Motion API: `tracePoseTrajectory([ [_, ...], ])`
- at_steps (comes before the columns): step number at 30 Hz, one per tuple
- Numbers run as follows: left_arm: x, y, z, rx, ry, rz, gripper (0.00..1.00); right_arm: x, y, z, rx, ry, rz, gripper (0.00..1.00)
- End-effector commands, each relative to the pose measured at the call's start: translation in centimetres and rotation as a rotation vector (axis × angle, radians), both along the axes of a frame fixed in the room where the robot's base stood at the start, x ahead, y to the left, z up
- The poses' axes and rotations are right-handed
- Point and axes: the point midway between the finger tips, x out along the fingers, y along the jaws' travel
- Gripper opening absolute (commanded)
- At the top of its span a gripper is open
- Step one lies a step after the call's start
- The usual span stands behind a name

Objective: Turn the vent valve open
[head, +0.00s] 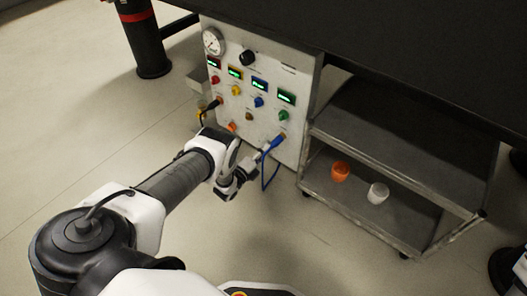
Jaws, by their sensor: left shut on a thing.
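A pale instrument panel (292,152) stands under the dark bench. It carries a round gauge (213,41), a black knob (249,57), small green-lit displays and red, yellow, blue (259,102) and green (283,115) knobs. No readable label shows which one is the vent valve. My left gripper (257,157) is at the panel's lower right, shut on what looks like a blue plug (274,143) at an orange socket. The gripper's fingertips are small and partly hidden. My right gripper is not in view.
A blue cable (270,181) hangs below the plug. A black plug (212,106) is at the panel's left. A metal shelf cart (390,130) stands right, with an orange cup (340,171) and a white cup (378,193).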

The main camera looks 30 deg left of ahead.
Motion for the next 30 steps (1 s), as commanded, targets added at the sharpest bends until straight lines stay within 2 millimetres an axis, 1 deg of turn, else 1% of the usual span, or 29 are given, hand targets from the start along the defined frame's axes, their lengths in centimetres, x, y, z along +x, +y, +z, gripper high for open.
tracePoseTrajectory([
  [10, 0.1, 0.0, 0.0, 0.002, -0.001, 0.0, 0.01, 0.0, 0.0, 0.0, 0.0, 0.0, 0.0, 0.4],
  [11, 0.1, 0.0, 0.0, 0.002, -0.001, 0.0, 0.42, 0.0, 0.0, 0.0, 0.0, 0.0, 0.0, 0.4],
  [12, 0.1, 0.0, 0.0, 0.002, -0.001, 0.0, 0.56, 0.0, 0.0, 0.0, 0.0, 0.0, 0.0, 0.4],
  [13, 0.1, 0.0, 0.0, 0.002, -0.001, 0.0, 0.61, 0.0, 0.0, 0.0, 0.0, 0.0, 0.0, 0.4],
  [23, -0.2, 0.0, 0.0, 0.001, 0.001, 0.0, 0.61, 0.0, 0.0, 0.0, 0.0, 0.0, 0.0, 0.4],
  [26, -1.3, 0.1, -0.1, 0.001, 0.003, 0.001, 0.61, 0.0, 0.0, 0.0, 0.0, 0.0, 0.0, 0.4],
  [29, -3.4, 0.3, -0.1, 0.0, 0.004, 0.002, 0.61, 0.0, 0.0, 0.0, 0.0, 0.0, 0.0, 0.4],
  [30, -4.5, 0.4, -0.1, 0.0, 0.005, 0.002, 0.61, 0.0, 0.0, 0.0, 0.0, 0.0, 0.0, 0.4],
])
